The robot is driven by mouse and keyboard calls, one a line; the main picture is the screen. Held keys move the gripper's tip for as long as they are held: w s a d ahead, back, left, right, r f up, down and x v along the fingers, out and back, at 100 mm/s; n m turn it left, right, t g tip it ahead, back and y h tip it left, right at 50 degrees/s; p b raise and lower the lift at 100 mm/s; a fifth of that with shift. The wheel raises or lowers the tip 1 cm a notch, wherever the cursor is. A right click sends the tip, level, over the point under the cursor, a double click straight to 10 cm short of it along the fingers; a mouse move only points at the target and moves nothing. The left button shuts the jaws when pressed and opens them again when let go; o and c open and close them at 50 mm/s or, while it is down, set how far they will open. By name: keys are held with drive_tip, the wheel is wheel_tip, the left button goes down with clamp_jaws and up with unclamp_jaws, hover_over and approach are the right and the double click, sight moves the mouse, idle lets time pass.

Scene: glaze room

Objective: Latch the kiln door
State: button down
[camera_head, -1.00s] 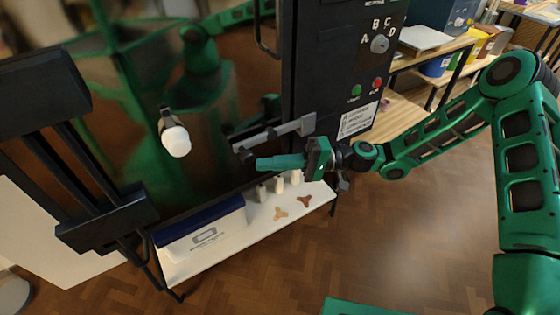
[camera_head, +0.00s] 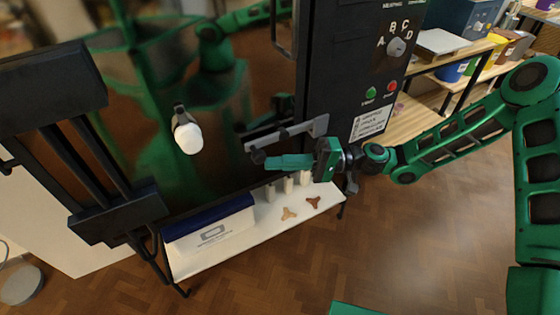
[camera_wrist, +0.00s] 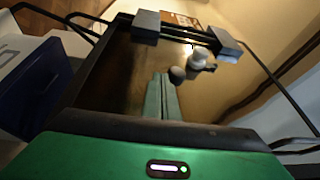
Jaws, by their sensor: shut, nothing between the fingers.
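The kiln door (camera_head: 205,95) is a dark, glossy panel that mirrors my arm. A white peephole plug (camera_head: 188,138) sticks out of it. A grey latch bar (camera_head: 300,130) runs from the control column leftward across the door's edge and ends in a black knob (camera_head: 258,157). My gripper (camera_head: 270,162) is shut and empty, its green fingers pointing left just below and beside the knob. I cannot tell if they touch. In the wrist view the closed fingers (camera_wrist: 162,95) point toward the door, with the knob (camera_wrist: 177,74) just beyond their tips and the plug (camera_wrist: 198,58) behind.
A white shelf (camera_head: 250,236) below the door holds a blue-lidded box (camera_head: 210,225), small white posts (camera_head: 289,185) and two three-armed stilts (camera_head: 313,202). Black hinge blocks (camera_head: 118,212) stand at left. The control column (camera_head: 345,75) stands at right. The floor (camera_head: 420,225) at front right is open.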

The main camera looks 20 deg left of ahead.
drive_tip(key=shift+f, duration=0.1)
drive_tip(key=w+d+f, duration=0.5)
drive_tip(key=d+f, duration=0.1)
drive_tip(key=d, duration=0.4)
drive_tip(key=shift+f, duration=0.2)
drive_tip(key=shift+d+h, duration=0.2)
drive_tip(key=shift+h, duration=0.1)
